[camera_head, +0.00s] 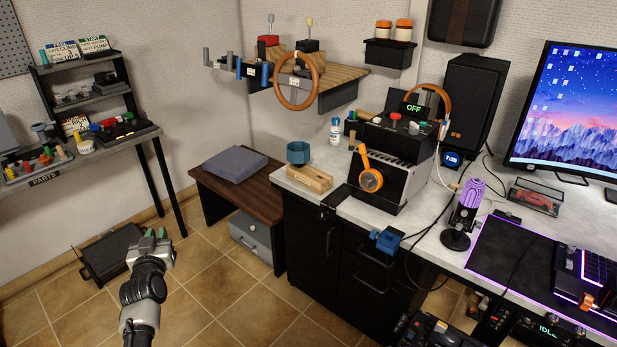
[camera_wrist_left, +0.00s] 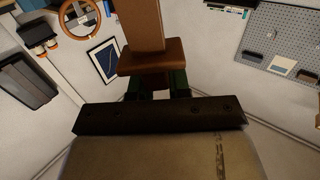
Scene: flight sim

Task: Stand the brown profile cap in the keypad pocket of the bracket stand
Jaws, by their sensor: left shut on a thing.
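My left gripper (camera_head: 150,243) is at the lower left of the head view, above the tiled floor. In the left wrist view the green fingers of my left gripper (camera_wrist_left: 158,88) are shut on a brown piece, the brown profile cap (camera_wrist_left: 145,61). The cap has a wide lower block and a narrower column running out of the top of the picture. The cap is not clear in the head view. A light wooden slotted holder (camera_head: 309,178) sits on the counter; I cannot tell whether it is the bracket stand. No keypad pocket can be made out. My right gripper is not in view.
A parts bench (camera_head: 75,160) with a stepped black rack stands at left. The counter (camera_head: 345,205) holds a blue hexagonal cup (camera_head: 298,152), a panel box and a microphone. A blue clamp (camera_head: 386,241) projects from its front edge.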

